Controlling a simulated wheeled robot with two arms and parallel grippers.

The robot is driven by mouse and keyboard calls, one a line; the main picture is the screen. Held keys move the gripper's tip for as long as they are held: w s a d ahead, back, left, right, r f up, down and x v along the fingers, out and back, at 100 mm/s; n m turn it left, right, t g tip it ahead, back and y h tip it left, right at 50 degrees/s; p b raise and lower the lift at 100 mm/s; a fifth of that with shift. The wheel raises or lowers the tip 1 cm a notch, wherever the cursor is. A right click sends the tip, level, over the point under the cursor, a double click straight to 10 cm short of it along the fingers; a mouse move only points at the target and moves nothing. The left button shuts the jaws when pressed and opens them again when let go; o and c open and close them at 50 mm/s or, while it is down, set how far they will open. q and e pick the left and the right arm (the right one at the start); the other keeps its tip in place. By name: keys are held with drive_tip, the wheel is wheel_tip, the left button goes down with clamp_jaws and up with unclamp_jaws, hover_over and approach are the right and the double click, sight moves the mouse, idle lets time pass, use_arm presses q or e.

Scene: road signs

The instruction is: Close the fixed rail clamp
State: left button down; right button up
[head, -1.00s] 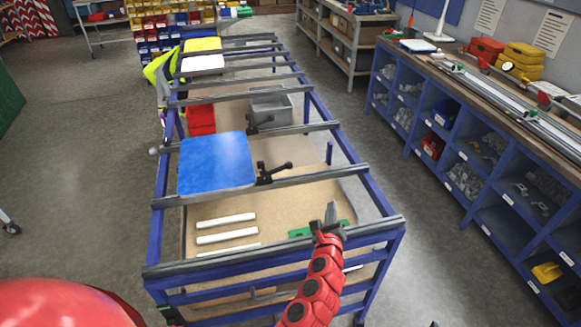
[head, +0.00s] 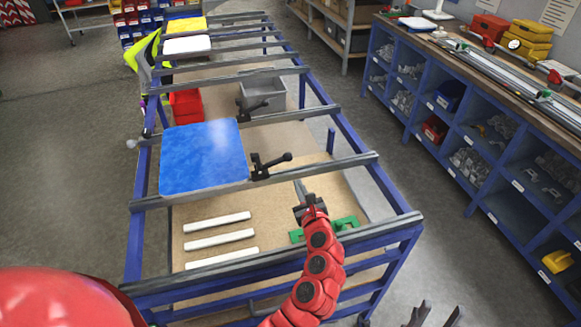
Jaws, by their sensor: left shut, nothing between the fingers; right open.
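A blue square sign panel (head: 200,158) lies on the rails of a blue frame. A black clamp (head: 262,170) sits on the rail at the panel's right edge, its handle sticking out to the right. A second dark clamp (head: 243,106) is on the rail behind it. I cannot tell whether either clamp is closed. My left gripper (head: 300,188), on the red arm, is shut and empty, below and right of the front clamp and apart from it. My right gripper (head: 436,314) is open and empty at the bottom edge, right of the frame.
White strips (head: 219,239) and a green piece (head: 325,229) lie on the board below the rails. A red bin (head: 186,103) and a grey bin (head: 262,94) stand further back. A blue shelf unit (head: 495,205) is on the right, with open floor between.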

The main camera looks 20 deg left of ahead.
sight(289, 159)
use_arm(q)
drive_tip(key=p+x, duration=0.1)
drive_tip(key=x, duration=0.9)
drive_tip(key=shift+p, duration=0.3)
drive_tip(key=shift+r+n, duration=0.6)
drive_tip(key=shift+s+a+r+n+p, duration=0.1)
drive_tip(key=shift+r+n+p, duration=0.05)
drive_tip(key=shift+r+n, duration=0.35)
drive_tip(key=shift+s+a+r+n+p, duration=0.1)
drive_tip(key=shift+r+n+p, duration=0.05)
drive_tip(key=shift+r+n, duration=0.35)
drive_tip(key=s+a+r+n+t+b, duration=0.2)
drive_tip(key=s+a+r+n+b, duration=0.3)
drive_tip(key=n, duration=0.9)
drive_tip(key=shift+s+a+r+t+h+b, duration=0.25)
drive_tip(key=shift+a+r+b, duration=0.35)
drive_tip(key=shift+a+b, duration=1.6)
drive_tip(key=shift+d+b, duration=0.6)
